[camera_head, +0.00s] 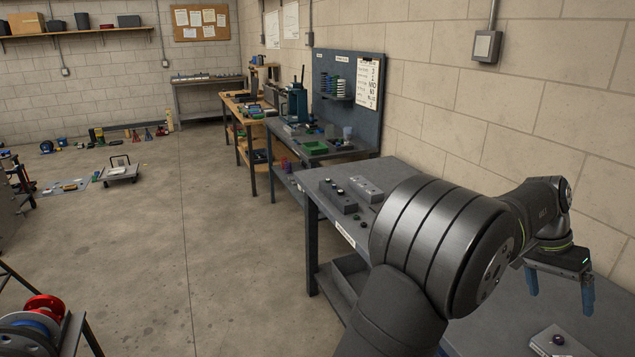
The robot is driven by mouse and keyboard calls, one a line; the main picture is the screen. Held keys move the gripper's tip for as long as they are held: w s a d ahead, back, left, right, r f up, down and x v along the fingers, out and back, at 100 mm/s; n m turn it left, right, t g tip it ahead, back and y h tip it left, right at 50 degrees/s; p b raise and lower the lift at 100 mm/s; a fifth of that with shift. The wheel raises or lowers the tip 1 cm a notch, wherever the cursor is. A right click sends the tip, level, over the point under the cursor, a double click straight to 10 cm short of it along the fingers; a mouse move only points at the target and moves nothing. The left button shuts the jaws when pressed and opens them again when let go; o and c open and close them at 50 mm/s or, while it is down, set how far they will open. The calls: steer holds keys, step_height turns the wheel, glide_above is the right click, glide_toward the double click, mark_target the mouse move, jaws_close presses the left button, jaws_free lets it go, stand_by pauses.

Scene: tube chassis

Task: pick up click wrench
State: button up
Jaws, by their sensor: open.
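My gripper (560,297) is at the right of the view, with its two blue fingers pointing down and spread apart. It is open, and nothing shows between the fingers. It hangs above the grey bench (490,331) along the right wall. I cannot make out a click wrench in this view. My arm hides much of the near bench, and items on the far benches are too small to tell.
A grey box with a dark knob (562,343) sits on the bench below my gripper. Two switch boxes, one dark (338,196) and one light (366,189), stand at its far end. A pegboard (340,85) rises behind a farther bench.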

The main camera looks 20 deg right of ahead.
steer(key=shift+c, duration=1)
steer(key=s+f+m, duration=0.1)
steer(key=f+m, duration=0.1)
steer(key=f, duration=0.1)
steer(key=s+f+m+t+h, duration=0.1)
steer(key=s+f+m, duration=0.1)
steer(key=f, duration=0.2)
steer(key=s+d+f+m, duration=0.1)
steer(key=s+f+m, duration=0.1)
steer(key=f, duration=0.2)
steer(key=shift+d+f+m+t+h, duration=0.1)
steer(key=shift+m+t+h, duration=0.2)
steer(key=shift+t, duration=0.1)
steer(key=shift+a+x, duration=0.2)
steer(key=shift+x, duration=2.5)
steer(key=shift+w, duration=0.1)
steer(key=c, duration=1.6)
